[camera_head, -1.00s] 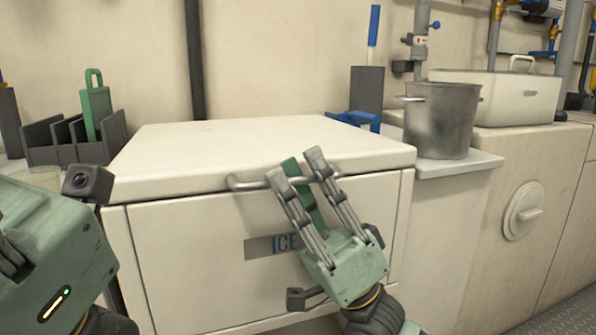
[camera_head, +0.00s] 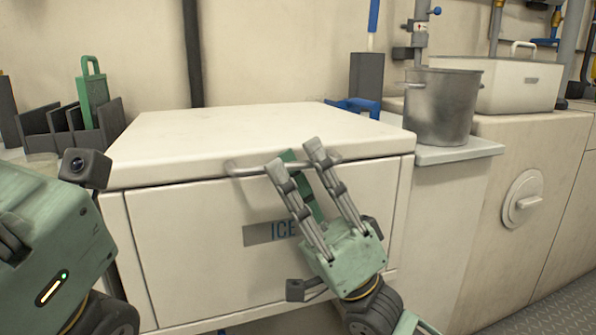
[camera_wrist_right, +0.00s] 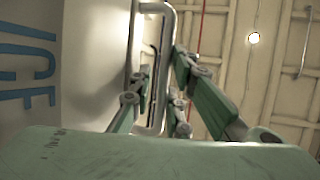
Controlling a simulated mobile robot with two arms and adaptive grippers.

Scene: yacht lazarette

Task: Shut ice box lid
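The white ice box lid (camera_head: 235,130) lies flat on top of the ice box (camera_head: 190,255), which carries an ICE label. I see no gap under the lid. A metal bar handle (camera_head: 248,169) runs along the lid's front edge; it also shows in the right wrist view (camera_wrist_right: 165,75). My right gripper (camera_head: 296,158) is at this handle. Its fingers stand apart on both sides of the bar, without a visible grip; contact is unclear. My left gripper (camera_head: 50,240) is at the left edge, in front of the box; its fingertips are hidden or out of frame.
A metal pot (camera_head: 440,105) stands on the counter right of the ice box, with a white handled bin (camera_head: 515,85) behind it. A dark slotted rack (camera_head: 70,130) holding a green board (camera_head: 93,95) is at the left. The lid's top is clear.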

